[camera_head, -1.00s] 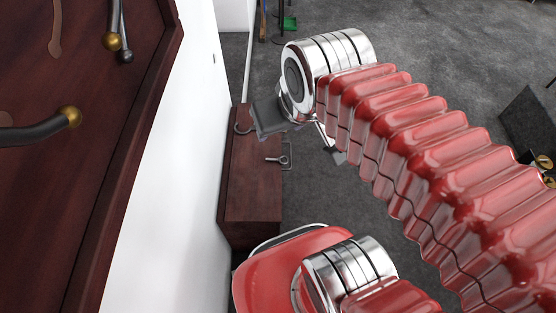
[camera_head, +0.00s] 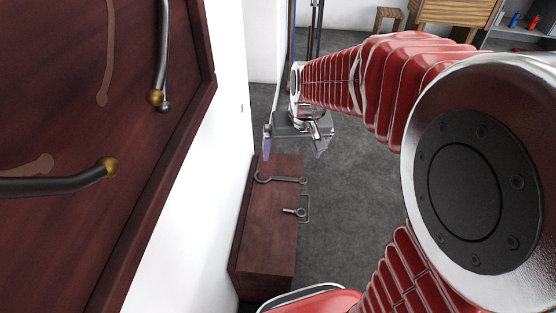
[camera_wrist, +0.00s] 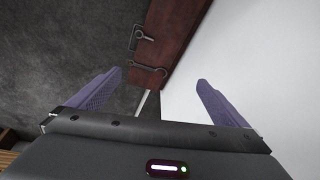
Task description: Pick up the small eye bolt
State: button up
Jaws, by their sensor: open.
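The small eye bolt (camera_head: 295,211), grey metal with a ring at one end, lies on top of a dark red-brown wooden chest (camera_head: 262,235). It also shows in the wrist view near the top (camera_wrist: 145,35). A longer grey hook (camera_head: 280,179) lies on the chest beyond it, and in the wrist view the hook (camera_wrist: 148,70) shows near the tip of the left finger. My gripper (camera_head: 295,151) is above the far end of the chest, its purple-grey fingers spread and empty (camera_wrist: 160,78). The gripper is apart from the eye bolt.
A thin metal bracket (camera_head: 306,208) is at the chest's right edge beside the eye bolt. A white wall (camera_head: 205,190) rises close along the chest's left side. Open grey floor (camera_head: 350,215) lies to the right. A wooden stool (camera_head: 388,18) stands far back.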

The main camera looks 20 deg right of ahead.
jog(key=w+d+f+m+g, duration=0.1)
jog(key=w+d+f, duration=0.1)
jog(key=f, duration=0.8)
jog(key=w+d+f+m+g, duration=0.1)
jog(key=w+d+f, duration=0.2)
jog(key=f, duration=0.8)
jog(key=w+d+f, duration=0.2)
jog(key=w+f, duration=0.3)
jog(key=f, duration=0.6)
jog(key=shift+d+f+m+g+y, duration=0.25)
jog(key=shift+d+m+g+y, duration=0.15)
jog(key=shift+w, duration=0.1)
send_over(294, 210)
jog(key=shift+d+f, duration=0.15)
jog(key=shift+f, duration=1.25)
jog(key=shift+d+f, duration=0.15)
jog(key=shift+f, duration=1.3)
jog(key=shift+d+f, duration=0.15)
jog(key=shift+f, duration=1.25)
jog(key=shift+a+f, duration=0.15)
jog(key=shift+f, duration=1.15)
jog(key=shift+a+f, duration=0.15)
jog(key=shift+f, duration=1.15)
jog(key=shift+c, duration=0.3)
